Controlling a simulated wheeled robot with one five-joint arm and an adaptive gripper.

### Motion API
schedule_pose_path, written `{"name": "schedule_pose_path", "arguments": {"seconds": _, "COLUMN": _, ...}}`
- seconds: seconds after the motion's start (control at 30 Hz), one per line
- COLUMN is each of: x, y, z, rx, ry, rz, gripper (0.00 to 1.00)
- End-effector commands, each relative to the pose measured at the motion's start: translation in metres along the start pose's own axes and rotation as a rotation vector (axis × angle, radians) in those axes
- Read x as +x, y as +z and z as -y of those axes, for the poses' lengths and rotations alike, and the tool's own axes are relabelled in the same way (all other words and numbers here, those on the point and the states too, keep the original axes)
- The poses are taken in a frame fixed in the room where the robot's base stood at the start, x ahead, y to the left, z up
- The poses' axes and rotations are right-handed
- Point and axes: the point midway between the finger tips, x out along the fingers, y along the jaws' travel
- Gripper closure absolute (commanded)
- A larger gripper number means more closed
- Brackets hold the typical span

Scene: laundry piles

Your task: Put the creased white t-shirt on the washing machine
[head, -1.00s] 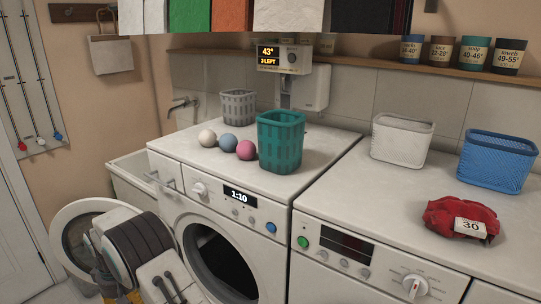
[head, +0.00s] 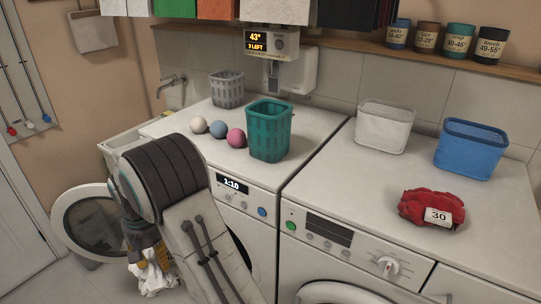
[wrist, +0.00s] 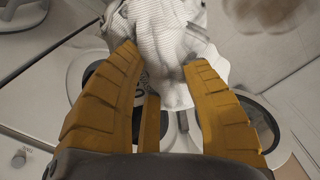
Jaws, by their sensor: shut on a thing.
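My gripper (head: 150,258) is low at the left in the head view, in front of the left machine. It is shut on a crumpled white cloth (head: 153,278), which hangs below the fingers. In the wrist view, the yellow fingers of my gripper (wrist: 160,58) stand on either side of the white, ribbed cloth (wrist: 165,35). A dark mark shows beside the left finger. Its full shape is hidden. The left machine (head: 312,130) has a display reading 1:10. My arm covers much of its front.
A teal basket (head: 269,132), a grey basket (head: 227,90) and three balls (head: 217,130) stand on the left machine. The right machine (head: 330,195) holds a white basket (head: 384,128), a blue basket (head: 470,150) and a red cloth (head: 420,203) tagged 30. A round door (head: 90,222) stands open at left.

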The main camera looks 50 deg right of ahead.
Motion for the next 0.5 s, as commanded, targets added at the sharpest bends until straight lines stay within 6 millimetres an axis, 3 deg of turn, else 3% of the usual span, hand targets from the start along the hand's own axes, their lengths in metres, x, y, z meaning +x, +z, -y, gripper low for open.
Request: {"name": "schedule_pose_path", "arguments": {"seconds": 0.5, "x": -0.108, "y": 0.100, "z": -0.172, "rx": 0.918, "ry": -0.003, "rz": -0.012, "gripper": 0.93}}
